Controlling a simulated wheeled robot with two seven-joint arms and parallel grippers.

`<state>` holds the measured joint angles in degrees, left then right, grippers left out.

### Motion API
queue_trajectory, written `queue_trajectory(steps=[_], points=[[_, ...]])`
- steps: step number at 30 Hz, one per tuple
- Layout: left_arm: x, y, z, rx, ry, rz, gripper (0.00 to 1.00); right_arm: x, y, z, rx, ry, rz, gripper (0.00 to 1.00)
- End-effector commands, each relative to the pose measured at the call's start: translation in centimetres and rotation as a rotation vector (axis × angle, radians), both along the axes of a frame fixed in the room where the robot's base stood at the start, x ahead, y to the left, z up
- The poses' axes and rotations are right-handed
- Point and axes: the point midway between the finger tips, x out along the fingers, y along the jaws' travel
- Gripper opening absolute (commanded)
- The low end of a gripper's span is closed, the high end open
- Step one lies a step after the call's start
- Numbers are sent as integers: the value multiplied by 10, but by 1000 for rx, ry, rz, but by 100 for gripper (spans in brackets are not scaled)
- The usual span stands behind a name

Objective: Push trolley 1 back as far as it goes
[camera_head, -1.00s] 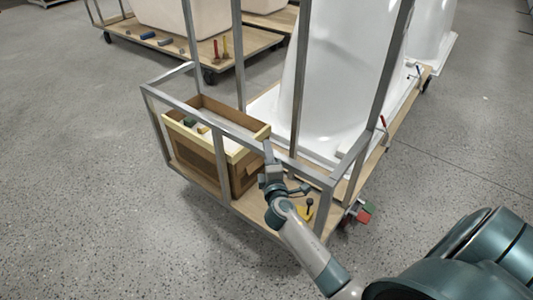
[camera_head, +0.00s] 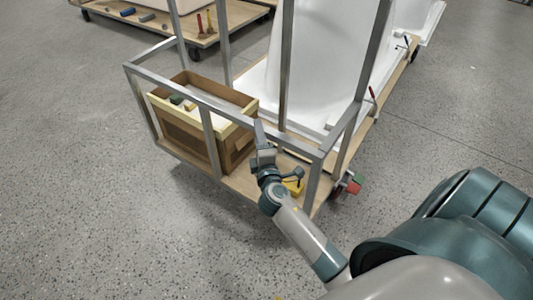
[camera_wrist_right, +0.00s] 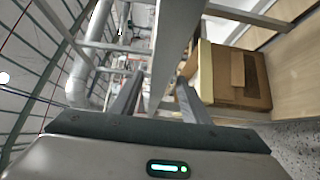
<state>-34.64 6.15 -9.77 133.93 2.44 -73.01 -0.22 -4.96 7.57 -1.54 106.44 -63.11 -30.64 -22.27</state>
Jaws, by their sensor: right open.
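The near trolley (camera_head: 240,192) has a grey metal frame, a wooden deck and a white bathtub shell (camera_head: 335,65). No number on it is readable, so I cannot tell from a label that it is trolley 1. My right gripper (camera_head: 260,132) is at the top rail (camera_head: 290,143) of its near end, right of a cardboard box. In the right wrist view the open fingers (camera_wrist_right: 157,97) stand on either side of a grey bar (camera_wrist_right: 176,45); contact is unclear. My left gripper is out of view.
The open cardboard box (camera_head: 180,128) stands on the near trolley's deck and holds small items. Another trolley (camera_head: 160,28) stands behind at left. Grey floor is clear at left and front.

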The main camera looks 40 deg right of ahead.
Motion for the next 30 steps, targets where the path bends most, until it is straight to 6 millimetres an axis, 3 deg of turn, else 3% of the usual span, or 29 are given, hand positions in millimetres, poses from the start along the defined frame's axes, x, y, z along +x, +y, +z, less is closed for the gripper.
queue_trajectory(steps=[15, 22, 30], points=[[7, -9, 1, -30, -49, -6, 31, -94, 42, -2, 3, 1, -3, 42], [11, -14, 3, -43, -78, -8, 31, -115, 53, -1, 2, 0, -2, 42], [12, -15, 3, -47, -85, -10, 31, -120, 55, 1, 0, -1, -2, 42]])
